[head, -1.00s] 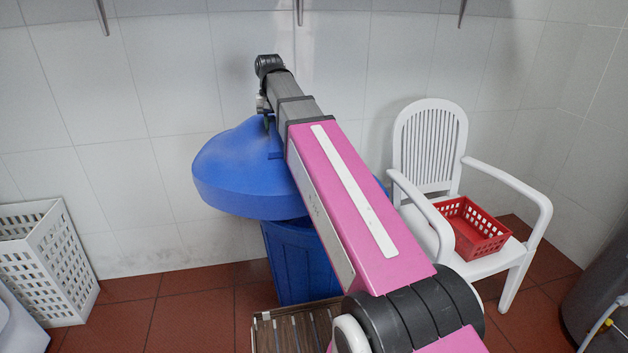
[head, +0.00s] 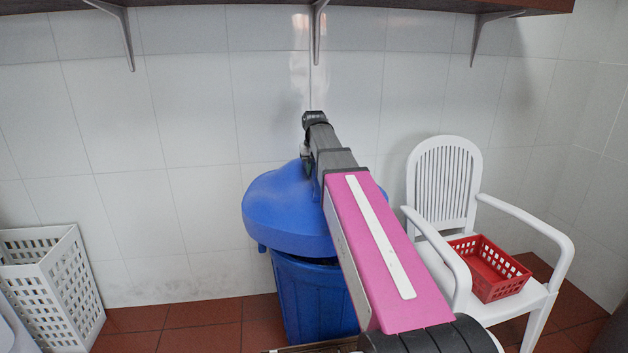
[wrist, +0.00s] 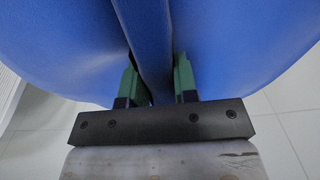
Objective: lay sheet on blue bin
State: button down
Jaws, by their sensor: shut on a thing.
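A blue domed lid (head: 285,210) hangs over the blue bin (head: 305,305) in the head view, and its rim reaches out past the bin's left side. I cannot tell whether the lid touches the bin's rim, because my arm covers the right part of both. My gripper (wrist: 157,82) is shut on a raised blue ridge on top of the lid, with a green fingertip on each side in the wrist view. In the head view my gripper is mostly hidden behind my arm. I see no separate flat sheet.
A white chair (head: 443,185) with a red basket (head: 487,270) on its seat stands to the right. A white perforated basket (head: 50,285) stands on the left. The tiled wall is close behind the bin, under a shelf (head: 400,5) with brackets.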

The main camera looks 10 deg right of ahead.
aim_at(314, 179)
jog(key=shift+f, duration=2)
jog(key=c, duration=0.9)
grip_release()
notch_tip(314, 179, up, 11)
jog(key=shift+r, duration=0.65)
jog(key=shift+s, duration=0.1)
